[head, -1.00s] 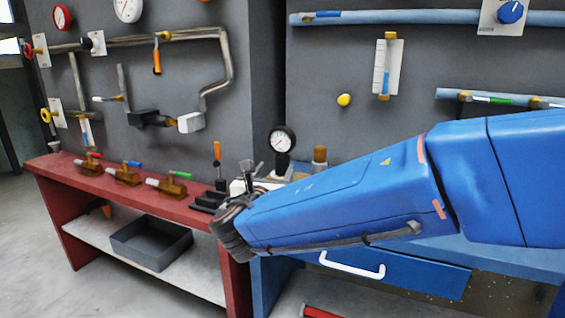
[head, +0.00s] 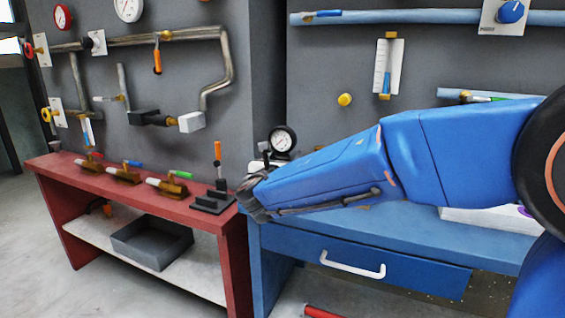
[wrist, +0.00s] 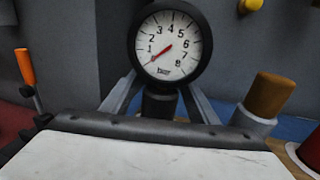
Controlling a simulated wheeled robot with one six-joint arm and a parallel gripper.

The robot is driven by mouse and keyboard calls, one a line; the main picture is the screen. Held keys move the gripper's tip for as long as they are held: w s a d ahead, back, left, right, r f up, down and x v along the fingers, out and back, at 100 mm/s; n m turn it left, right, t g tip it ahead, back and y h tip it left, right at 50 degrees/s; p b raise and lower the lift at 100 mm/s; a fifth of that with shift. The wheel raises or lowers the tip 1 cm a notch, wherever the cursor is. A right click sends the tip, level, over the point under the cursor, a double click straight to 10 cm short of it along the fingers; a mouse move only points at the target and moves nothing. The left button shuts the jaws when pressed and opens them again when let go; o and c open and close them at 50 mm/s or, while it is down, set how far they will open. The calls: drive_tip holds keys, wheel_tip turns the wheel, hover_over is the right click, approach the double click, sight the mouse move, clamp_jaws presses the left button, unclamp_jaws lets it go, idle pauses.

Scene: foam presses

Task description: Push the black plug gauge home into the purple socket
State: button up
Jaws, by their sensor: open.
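A small purple ring (head: 525,211), which looks like the purple socket, shows on a white block at the right of the blue bench in the head view. My arm partly hides it. My gripper (head: 252,197) is over the left end of the blue bench, far to the left of the purple ring. In the wrist view my gripper (wrist: 158,82) is open, its grey fingers apart, with a black-rimmed dial gauge (wrist: 168,48) seen between them. I see nothing held.
The dial gauge stands at the back of the blue bench (head: 400,238). A brass-capped cylinder (wrist: 270,95) stands right of it in the wrist view. A red bench (head: 120,198) on the left carries several valve fittings and a black stand with an orange-handled lever (head: 217,152).

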drive_tip(key=shift+w, duration=0.35)
clamp_jaws()
drive_tip(key=shift+r, duration=0.1)
